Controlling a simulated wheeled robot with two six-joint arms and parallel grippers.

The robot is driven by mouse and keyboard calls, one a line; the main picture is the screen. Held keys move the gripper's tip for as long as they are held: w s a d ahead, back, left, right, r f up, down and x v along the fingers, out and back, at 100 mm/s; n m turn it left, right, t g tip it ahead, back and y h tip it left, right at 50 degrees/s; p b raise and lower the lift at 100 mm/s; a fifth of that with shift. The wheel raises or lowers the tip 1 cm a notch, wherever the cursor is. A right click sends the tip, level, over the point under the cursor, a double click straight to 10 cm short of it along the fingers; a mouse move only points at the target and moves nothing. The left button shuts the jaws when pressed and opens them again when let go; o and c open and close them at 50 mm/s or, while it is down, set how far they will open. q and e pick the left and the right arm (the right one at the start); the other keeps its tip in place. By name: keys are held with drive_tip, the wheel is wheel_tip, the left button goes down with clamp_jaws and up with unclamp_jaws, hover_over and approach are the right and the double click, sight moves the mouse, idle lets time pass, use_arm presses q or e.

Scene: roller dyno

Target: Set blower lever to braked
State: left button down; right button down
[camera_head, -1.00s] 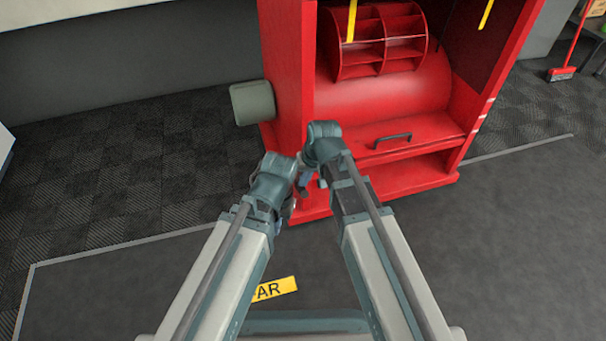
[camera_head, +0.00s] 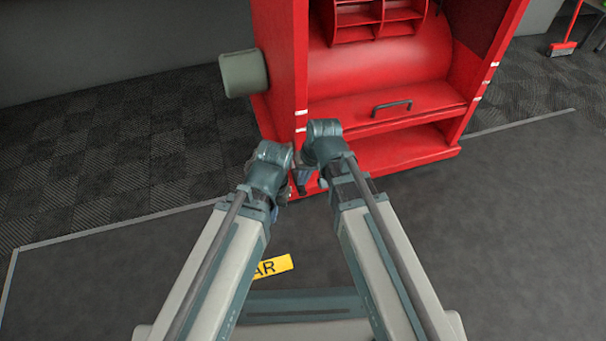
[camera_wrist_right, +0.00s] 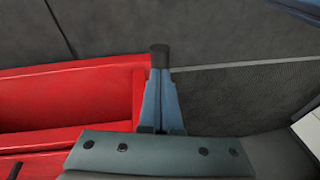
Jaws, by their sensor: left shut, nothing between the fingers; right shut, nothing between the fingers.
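The red blower cabinet (camera_head: 385,145) stands ahead in the head view, with a drum inside and a black handle (camera_head: 392,107) on its front. My right gripper (camera_head: 302,184) is shut by the cabinet's lower left front corner. In the right wrist view its blue fingers (camera_wrist_right: 160,78) are together, with red panel on the left and floor beyond. A dark blunt tip (camera_wrist_right: 159,50) shows at their ends; I cannot tell whether it is a lever or the fingertips. My left gripper (camera_head: 285,196) is shut, lower and just left of the right one. I cannot make out a blower lever.
A grey-green cylinder (camera_head: 243,74) juts from the cabinet's left side. A yellow floor sign (camera_head: 272,266) lies between my arms. A red broom (camera_head: 562,48) stands at the far right. The floor on both sides is open.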

drive_tip(key=shift+r, duration=0.1)
idle(0.6)
drive_tip(key=shift+r+p, duration=0.6)
drive_tip(key=shift+p, duration=0.15)
drive_tip(key=s+d+r+p, duration=0.4)
drive_tip(key=s+r+p, duration=0.2)
drive_tip(key=r+p, duration=0.4)
drive_tip(key=shift+s+r, duration=0.15)
drive_tip(key=shift+r, duration=0.1)
drive_tip(key=shift+s+r+p, duration=0.1)
drive_tip(key=shift+p, duration=0.3)
drive_tip(key=s+d+r+n+g+h+p, duration=0.1)
drive_tip(key=s+r+n+g+h+p, duration=0.2)
drive_tip(key=s+r+p, duration=0.35)
wheel_tip(320, 180, up, 36)
drive_tip(key=p, duration=3.6)
drive_tip(key=shift+w+m+t+p, duration=0.2)
drive_tip(key=shift+m+t+p, duration=0.15)
drive_tip(key=shift+m+t, duration=0.05)
